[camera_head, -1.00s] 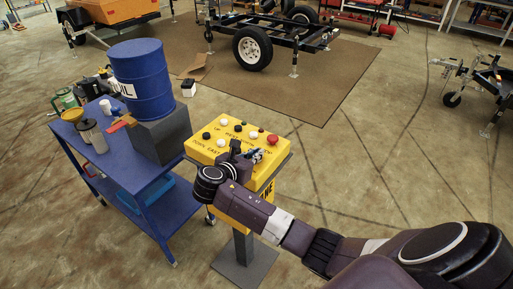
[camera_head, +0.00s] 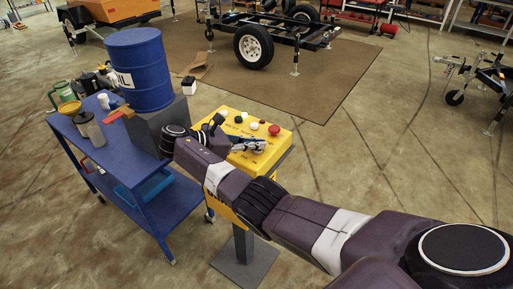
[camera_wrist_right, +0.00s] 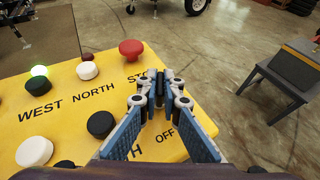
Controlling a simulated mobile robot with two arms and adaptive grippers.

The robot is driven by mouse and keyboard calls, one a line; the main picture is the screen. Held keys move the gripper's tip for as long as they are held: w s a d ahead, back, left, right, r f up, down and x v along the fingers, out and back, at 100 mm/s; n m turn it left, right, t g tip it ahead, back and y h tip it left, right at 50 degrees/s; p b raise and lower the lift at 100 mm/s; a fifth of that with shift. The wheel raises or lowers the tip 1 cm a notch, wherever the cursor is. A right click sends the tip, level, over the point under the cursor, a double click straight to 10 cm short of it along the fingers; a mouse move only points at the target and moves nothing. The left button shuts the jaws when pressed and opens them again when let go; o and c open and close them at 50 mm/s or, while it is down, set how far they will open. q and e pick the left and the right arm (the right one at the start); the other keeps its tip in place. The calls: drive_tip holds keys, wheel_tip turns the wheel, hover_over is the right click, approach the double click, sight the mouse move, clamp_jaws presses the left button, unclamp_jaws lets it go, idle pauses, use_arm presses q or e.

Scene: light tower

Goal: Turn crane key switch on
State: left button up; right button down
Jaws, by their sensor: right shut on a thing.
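The yellow crane control box (camera_head: 285,139) stands on a post and carries black, white and red buttons. It fills much of the right wrist view (camera_wrist_right: 180,65), with the words WEST, NORTH and OFF readable. My right gripper (camera_head: 262,145) is over the right part of its top. In the right wrist view my right gripper (camera_wrist_right: 160,84) has its fingertips closed together on a small dark piece, seemingly the key switch, beside the OFF label. The fingers hide most of it, so its turn position cannot be read. My left gripper is not in view.
A red mushroom button (camera_wrist_right: 131,49) is close left of the fingers. A blue cart (camera_head: 150,205) with an oil drum (camera_head: 140,70) stands left of the box.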

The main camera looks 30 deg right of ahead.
sight(236, 157)
idle(0.5)
drive_tip(key=c, duration=2.1)
unclamp_jaws()
drive_tip(key=v, duration=0.7)
drive_tip(key=shift+w+a, duration=0.1)
drive_tip(key=shift+a, duration=0.15)
